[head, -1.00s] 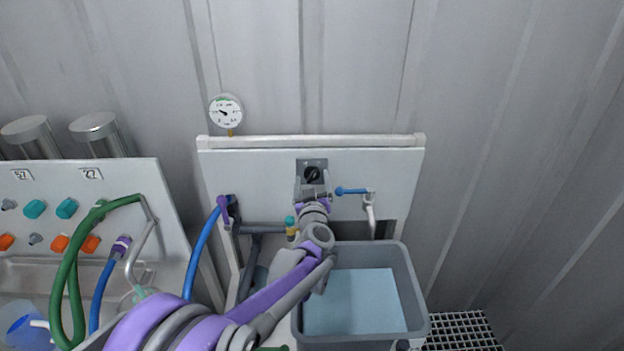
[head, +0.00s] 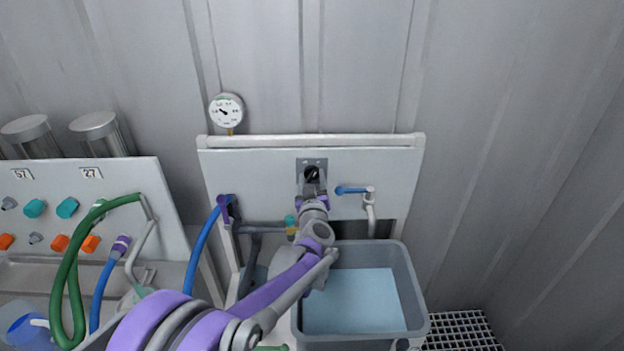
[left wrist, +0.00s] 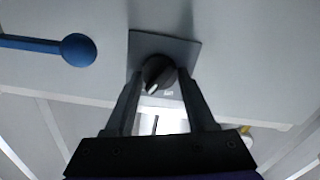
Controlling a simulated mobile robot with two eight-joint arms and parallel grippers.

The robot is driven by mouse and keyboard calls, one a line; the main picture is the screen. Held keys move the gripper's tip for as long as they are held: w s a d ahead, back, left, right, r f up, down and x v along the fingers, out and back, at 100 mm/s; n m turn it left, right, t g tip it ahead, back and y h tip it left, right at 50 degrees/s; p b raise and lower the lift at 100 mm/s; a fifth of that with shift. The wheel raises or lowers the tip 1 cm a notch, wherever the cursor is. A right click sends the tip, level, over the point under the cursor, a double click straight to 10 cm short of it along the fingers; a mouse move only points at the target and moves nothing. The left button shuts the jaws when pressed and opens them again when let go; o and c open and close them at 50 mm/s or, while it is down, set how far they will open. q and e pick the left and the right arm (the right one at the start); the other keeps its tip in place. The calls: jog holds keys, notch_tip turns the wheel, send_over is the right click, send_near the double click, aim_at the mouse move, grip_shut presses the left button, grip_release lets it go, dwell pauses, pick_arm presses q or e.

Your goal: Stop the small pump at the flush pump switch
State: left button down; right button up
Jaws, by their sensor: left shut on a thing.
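The flush pump switch is a black rotary knob (head: 312,174) on a grey plate (head: 302,163) on the white panel. In the left wrist view the knob (left wrist: 157,75) has a white pointer mark, slanting to the lower left. My left gripper (head: 312,182) reaches up to the switch. In the left wrist view its two fingers (left wrist: 160,82) stand on either side of the knob, shut on it. My right gripper is not in view.
A blue-handled valve (head: 352,190) is just right of the switch. A grey tank of water (head: 415,300) stands below. A pressure gauge (head: 227,110) sits above the panel. Blue and green hoses (head: 68,280) are at the left.

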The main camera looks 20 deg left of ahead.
pick_arm(q)
jog(key=n, duration=0.5)
jog(key=shift+n+b, duration=0.3)
jog(key=shift+n, duration=0.1)
jog(key=n, duration=0.5)
jog(key=shift+n, duration=0.7)
jog(key=shift+c, duration=1.1)
grip_release()
jog(key=shift+s, duration=0.1)
